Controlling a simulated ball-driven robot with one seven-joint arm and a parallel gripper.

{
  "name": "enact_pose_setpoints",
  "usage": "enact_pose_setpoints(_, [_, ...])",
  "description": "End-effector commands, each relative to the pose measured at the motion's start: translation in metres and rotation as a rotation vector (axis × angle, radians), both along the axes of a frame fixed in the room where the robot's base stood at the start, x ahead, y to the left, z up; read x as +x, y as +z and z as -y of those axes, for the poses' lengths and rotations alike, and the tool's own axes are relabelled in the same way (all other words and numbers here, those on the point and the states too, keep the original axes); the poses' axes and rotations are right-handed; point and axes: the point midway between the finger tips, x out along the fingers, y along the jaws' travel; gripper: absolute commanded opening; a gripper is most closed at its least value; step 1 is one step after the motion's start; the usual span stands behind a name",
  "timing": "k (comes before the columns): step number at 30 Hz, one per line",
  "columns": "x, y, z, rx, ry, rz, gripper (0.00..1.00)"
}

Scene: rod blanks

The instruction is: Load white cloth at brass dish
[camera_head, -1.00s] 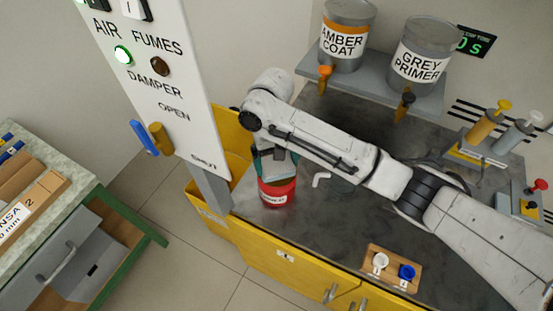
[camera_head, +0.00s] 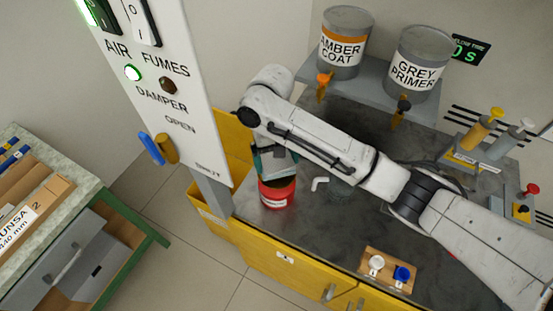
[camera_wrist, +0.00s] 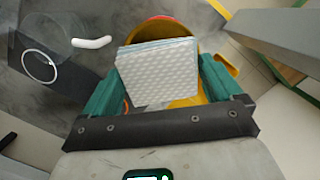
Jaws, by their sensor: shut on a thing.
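My gripper (camera_wrist: 160,85) is shut on a folded white cloth (camera_wrist: 158,72) with a dimpled face and a bluish edge, held between two teal fingers. In the head view my gripper (camera_head: 273,163) points down at the top of a red can (camera_head: 278,193) on the dark bench; the cloth is not clear there. I cannot tell whether the cloth touches the dish.
A wooden board (camera_head: 387,270) with a white and a blue piece lies at the bench's front edge. A shelf with amber (camera_head: 345,42) and grey (camera_head: 419,62) cans is behind my arm. A white panel (camera_head: 165,90) stands left.

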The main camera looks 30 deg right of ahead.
Motion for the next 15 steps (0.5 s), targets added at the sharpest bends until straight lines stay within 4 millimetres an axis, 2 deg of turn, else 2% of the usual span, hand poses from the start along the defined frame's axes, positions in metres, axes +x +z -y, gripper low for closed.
enact_pose_setpoints(15, [0.0,0.033,0.001,0.0,0.0,0.001,0.68])
